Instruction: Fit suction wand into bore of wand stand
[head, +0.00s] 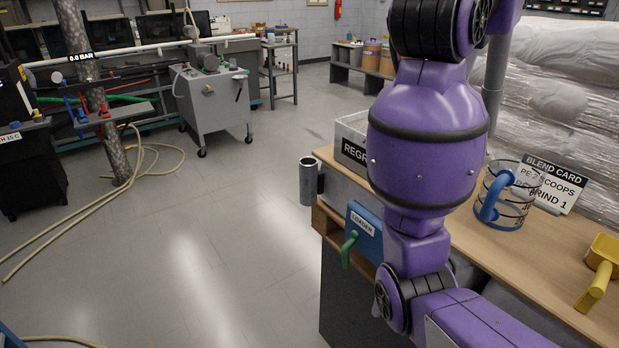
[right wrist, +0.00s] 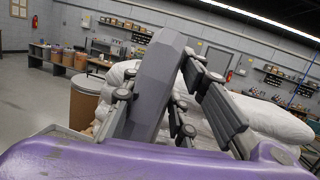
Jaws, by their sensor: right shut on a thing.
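In the right wrist view my right gripper (right wrist: 175,110) is shut on a thick grey faceted bar (right wrist: 160,75), which looks like the suction wand. The bar stands tilted between the fingers, and its lower part is hidden behind my purple wrist. In the head view my right arm fills the middle and right, and its gripper is not seen. A grey cylinder with a dark open top (head: 308,181) stands upright beside the bench's left end. It may be the wand stand, but I cannot tell for sure. My left gripper is in neither view.
The wooden bench (head: 535,255) carries a clear jug with blue handle (head: 507,196), a yellow scoop (head: 598,268), a blend card (head: 551,183) and a regrind bin (head: 352,140). A fibre drum (right wrist: 86,103) and wrapped sacks (head: 555,100) stand nearby. Hose (head: 75,222) lies on the floor.

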